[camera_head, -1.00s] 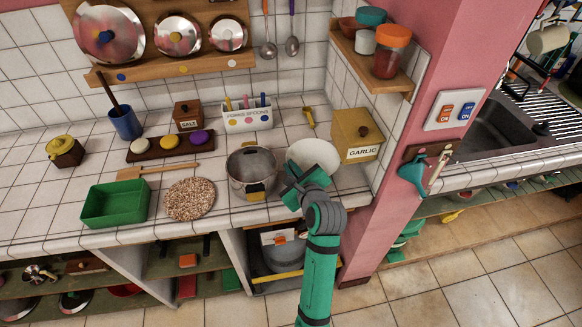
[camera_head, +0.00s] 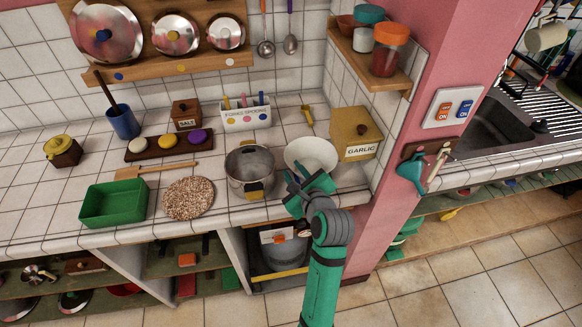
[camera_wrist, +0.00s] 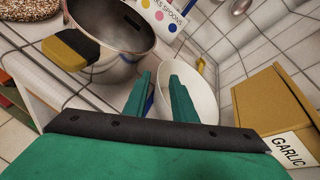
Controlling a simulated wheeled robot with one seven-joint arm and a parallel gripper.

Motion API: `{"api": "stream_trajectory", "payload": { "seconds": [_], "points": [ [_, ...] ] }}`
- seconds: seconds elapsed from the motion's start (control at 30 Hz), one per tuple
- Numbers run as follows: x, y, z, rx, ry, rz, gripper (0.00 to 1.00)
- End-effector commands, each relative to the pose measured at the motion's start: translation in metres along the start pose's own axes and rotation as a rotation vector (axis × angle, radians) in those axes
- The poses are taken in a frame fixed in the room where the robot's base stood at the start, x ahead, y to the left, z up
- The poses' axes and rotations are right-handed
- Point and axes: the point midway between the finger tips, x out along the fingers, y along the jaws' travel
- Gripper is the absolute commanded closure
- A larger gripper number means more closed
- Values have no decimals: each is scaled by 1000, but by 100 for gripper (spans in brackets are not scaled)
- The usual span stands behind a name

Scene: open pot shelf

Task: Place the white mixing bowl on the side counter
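The white mixing bowl (camera_head: 311,152) stands on the tiled counter (camera_head: 225,222), between the steel pot and the garlic box. My gripper (camera_head: 305,181) is at the near side of the bowl and covers part of its front edge. In the wrist view the bowl (camera_wrist: 203,92) lies just beyond my gripper (camera_wrist: 161,88). The two green fingers are apart, with a gap between them. The right finger overlaps the bowl and the left one is by its left rim. I cannot tell whether the rim is between them or touched.
The steel pot (camera_head: 250,172) stands close on the left, the garlic box (camera_head: 357,134) close on the right. A pink pillar (camera_head: 437,75) separates this counter from the sink counter (camera_head: 520,158) at right. A woven mat (camera_head: 188,198) and green tray (camera_head: 113,203) are further left.

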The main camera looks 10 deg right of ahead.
Motion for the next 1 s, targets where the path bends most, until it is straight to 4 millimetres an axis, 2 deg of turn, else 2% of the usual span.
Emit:
{"api": "stream_trajectory", "payload": {
  "seconds": [0.1,0.3,0.5,0.67,0.83,1.0],
  "points": [
    [-26,-1,0,0,0,-4,76],
    [-60,-1,0,0,0,-3,76],
    [-77,-1,-1,1,1,-2,76],
    [-80,0,-3,-4,3,-3,76],
    [-78,21,-19,-100,13,-18,76],
    [-81,62,-51,-335,42,-55,76]
  ]
}}
